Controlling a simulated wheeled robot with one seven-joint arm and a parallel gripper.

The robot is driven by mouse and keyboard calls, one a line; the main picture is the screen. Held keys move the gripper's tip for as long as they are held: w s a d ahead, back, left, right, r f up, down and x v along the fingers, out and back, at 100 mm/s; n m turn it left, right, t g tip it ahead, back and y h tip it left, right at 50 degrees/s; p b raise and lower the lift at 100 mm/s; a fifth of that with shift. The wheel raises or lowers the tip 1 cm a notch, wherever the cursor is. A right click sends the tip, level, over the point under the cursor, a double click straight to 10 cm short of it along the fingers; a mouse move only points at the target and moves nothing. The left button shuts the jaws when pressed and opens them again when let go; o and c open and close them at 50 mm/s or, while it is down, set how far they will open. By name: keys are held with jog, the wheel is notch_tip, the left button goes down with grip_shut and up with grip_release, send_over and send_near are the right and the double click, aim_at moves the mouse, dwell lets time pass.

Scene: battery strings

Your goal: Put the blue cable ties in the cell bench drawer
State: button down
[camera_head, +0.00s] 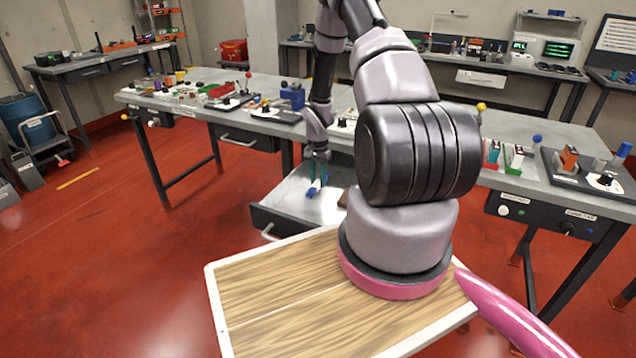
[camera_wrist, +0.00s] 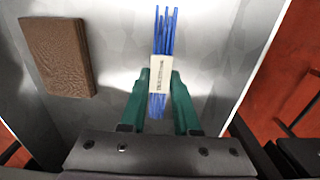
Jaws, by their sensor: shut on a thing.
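The blue cable ties (camera_wrist: 164,40) are a bundle with a pale paper band, seen in the wrist view. My gripper (camera_wrist: 160,85) is shut on the bundle, its green fingers on either side near the band. In the head view my gripper (camera_head: 317,180) points down over the pulled-out drawer (camera_head: 263,217) under the bench, with the blue ties (camera_head: 311,193) at its tips. The drawer has a bare grey metal floor. Whether the bundle touches that floor cannot be told.
A brown block (camera_wrist: 58,57) lies in the drawer, left in the wrist view. A closed drawer (camera_head: 247,138) is beside the open one. The bench top (camera_head: 190,98) holds trays and parts. My wood-topped base and arm hide part of the bench. Red floor is free at left.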

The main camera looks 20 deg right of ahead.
jog(key=shift+f, duration=0.55)
jog(key=shift+f, duration=0.15)
jog(key=c, duration=0.6)
grip_release()
jog(key=shift+c, duration=0.2)
